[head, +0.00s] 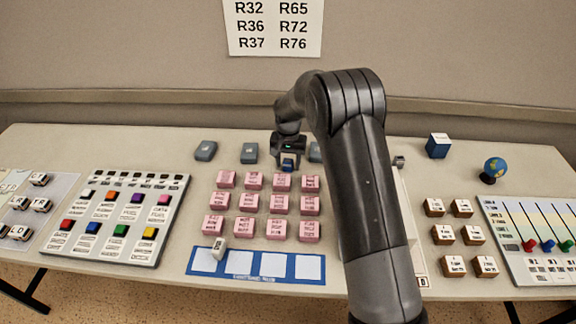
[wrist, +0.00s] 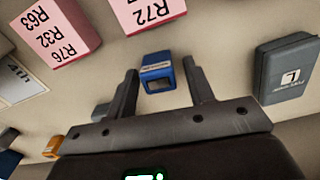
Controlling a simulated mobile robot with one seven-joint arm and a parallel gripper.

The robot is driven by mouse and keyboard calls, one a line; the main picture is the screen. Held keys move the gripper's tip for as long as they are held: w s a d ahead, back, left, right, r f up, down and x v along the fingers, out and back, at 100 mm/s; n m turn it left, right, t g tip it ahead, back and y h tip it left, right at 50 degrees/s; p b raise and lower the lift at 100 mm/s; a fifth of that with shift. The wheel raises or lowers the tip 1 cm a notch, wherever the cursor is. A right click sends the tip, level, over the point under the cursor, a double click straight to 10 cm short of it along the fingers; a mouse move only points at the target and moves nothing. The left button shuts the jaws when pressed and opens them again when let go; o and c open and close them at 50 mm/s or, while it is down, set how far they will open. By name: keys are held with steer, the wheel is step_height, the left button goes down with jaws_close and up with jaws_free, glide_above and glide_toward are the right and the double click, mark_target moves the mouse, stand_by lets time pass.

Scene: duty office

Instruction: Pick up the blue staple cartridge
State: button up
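The blue staple cartridge (wrist: 157,72) is a small blue block with a pale label strip on top. In the wrist view it lies on the table between the tips of my gripper's two fingers. My gripper (wrist: 161,80) is open, with a gap showing between the cartridge and at least the left finger. In the head view my gripper (head: 288,155) hangs low over the table behind the pink blocks, and the blue of the cartridge (head: 288,163) shows just below it. My arm and gripper hide part of that area.
Rows of pink labelled blocks (head: 281,181) stand just in front. Dark grey cases stand close by, one left (head: 249,153), and one at right in the wrist view (wrist: 287,68). A small orange item (wrist: 53,147) lies nearby. A blue cube (head: 438,148) and globe (head: 495,166) stand farther right.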

steer(key=c, duration=0.9)
